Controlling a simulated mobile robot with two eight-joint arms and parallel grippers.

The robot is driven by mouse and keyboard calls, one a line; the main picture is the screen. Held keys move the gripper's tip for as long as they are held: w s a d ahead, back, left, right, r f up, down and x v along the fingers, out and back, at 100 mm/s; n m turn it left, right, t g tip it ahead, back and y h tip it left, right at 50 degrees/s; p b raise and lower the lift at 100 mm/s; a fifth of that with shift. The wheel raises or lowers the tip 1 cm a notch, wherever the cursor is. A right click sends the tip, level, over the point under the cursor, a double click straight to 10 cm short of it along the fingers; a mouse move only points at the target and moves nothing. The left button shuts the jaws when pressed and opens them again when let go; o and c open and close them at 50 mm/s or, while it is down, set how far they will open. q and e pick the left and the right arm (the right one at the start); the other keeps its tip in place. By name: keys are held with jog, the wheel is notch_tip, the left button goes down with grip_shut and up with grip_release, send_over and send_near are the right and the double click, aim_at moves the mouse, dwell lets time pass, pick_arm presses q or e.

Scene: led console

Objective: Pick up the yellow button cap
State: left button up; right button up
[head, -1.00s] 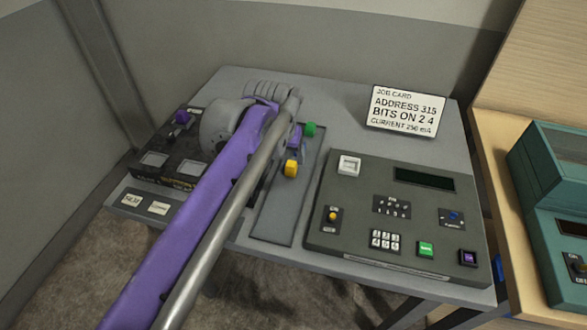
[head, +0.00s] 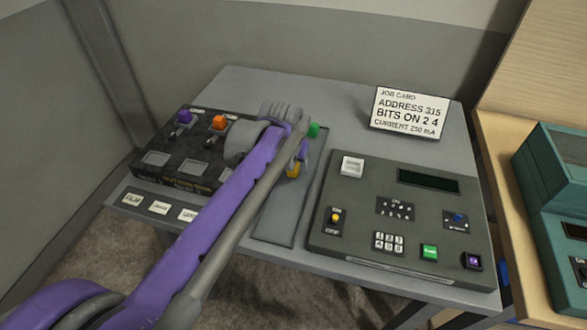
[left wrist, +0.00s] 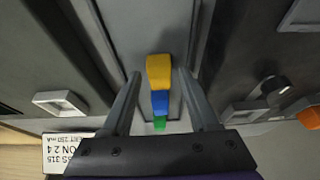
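The yellow button cap (head: 293,170) lies on a narrow grey strip (head: 277,226) in the middle of the console desk, partly hidden by my left gripper (head: 301,156) in the head view. In the left wrist view the yellow cap (left wrist: 159,72) is between the fingers of my left gripper (left wrist: 160,76). The fingers are open, with a gap on each side of the cap. A blue cap (left wrist: 160,102) and a green cap (left wrist: 159,124) line up behind the yellow one. The green cap also shows in the head view (head: 314,130). My right gripper is not in view.
A black panel (head: 200,165) with purple (head: 184,117) and orange (head: 219,122) caps and white sockets is left of the strip. A dark keypad console (head: 370,255) is close on the right. A job card (head: 409,112) stands at the back. The strip's front part is clear.

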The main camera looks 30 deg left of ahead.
pick_arm(q)
grip_shut()
